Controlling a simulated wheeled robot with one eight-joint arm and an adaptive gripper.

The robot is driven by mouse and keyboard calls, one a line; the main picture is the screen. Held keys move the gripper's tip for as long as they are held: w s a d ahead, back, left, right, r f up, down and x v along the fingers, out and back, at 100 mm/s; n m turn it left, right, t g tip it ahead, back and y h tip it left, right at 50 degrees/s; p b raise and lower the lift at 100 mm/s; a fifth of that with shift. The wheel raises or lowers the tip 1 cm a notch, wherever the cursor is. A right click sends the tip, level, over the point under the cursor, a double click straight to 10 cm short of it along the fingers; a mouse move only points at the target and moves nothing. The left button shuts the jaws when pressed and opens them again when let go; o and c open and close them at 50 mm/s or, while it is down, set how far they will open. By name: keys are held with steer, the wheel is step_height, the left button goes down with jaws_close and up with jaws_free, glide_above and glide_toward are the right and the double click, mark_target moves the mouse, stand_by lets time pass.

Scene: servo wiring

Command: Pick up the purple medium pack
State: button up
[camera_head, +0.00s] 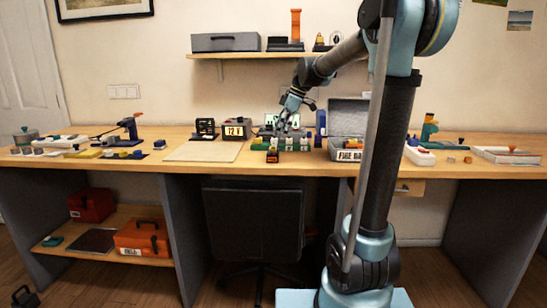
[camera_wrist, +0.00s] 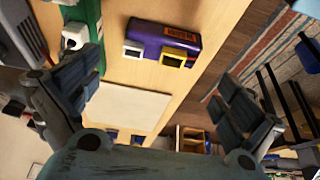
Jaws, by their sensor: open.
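The purple medium pack (camera_wrist: 152,34) lies on the bench in the wrist view, near the bench edge. It has an orange label on top and a white and a yellow socket on its side. In the head view it looks like the small dark pack with an orange label (camera_head: 273,157) near the bench's front edge. My gripper (camera_wrist: 160,82) is open and empty, its fingers spread wide at left and right. The pack lies beyond the fingertips, untouched. In the head view my gripper (camera_head: 285,120) is above the bench, behind the pack.
A green strip with white sockets (camera_head: 290,144) lies just behind the pack. A pale mat (camera_head: 203,152) lies to the left, with a 12 V box (camera_head: 236,129) behind it. A grey open case (camera_head: 346,118) stands to the right. A black chair (camera_head: 253,220) is under the bench.

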mark_target(273, 152)
steer(key=shift+x, duration=3.75)
steer(key=c, duration=1.2)
